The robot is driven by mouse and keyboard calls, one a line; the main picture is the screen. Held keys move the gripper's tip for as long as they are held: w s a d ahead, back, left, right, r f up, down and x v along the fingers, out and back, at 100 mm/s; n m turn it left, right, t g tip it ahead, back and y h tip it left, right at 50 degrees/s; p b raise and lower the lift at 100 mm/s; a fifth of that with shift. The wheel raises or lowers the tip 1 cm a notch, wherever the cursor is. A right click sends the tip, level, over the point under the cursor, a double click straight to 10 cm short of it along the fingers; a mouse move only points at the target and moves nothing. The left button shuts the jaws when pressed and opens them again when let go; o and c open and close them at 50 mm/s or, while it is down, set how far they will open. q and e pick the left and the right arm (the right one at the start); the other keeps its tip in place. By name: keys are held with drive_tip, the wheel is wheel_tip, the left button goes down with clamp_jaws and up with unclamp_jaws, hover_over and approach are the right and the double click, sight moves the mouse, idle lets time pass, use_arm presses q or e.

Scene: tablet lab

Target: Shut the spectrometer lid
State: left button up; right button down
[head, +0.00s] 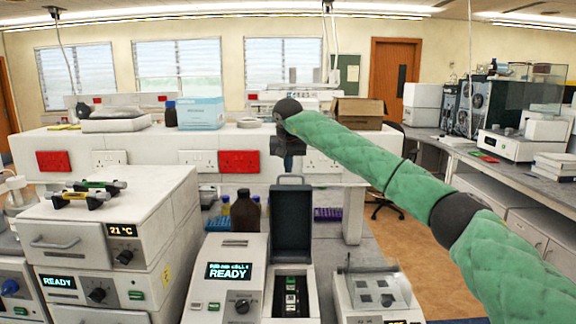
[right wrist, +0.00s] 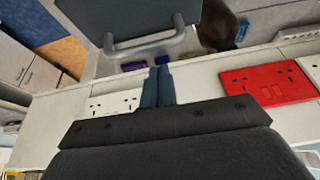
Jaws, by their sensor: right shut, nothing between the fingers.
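The spectrometer (head: 222,294) stands on the bench with a display reading READY. Its dark lid (head: 291,222) is up, standing about upright behind the open compartment (head: 291,297), where several cells show. A grey bar handle (head: 291,178) runs along the lid's top edge. My right gripper (head: 289,164) is just above and behind that edge. In the right wrist view its fingers (right wrist: 158,72) are shut and empty, with tips close to the handle (right wrist: 150,45) and the lid (right wrist: 125,14). I cannot tell whether they touch. My left gripper is not in view.
Brown bottles (head: 245,212) stand behind the spectrometer. A raised white shelf with red sockets (head: 239,161) runs behind.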

drive_tip(key=shift+s+f+p, duration=0.15)
drive_tip(key=shift+s+p, duration=0.15)
drive_tip(key=shift+s, duration=0.55)
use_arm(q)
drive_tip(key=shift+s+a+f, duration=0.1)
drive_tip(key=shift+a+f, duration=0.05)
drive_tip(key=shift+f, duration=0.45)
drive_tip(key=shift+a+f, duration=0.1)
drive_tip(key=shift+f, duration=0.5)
use_arm(e)
drive_tip(key=shift+s, duration=0.1)
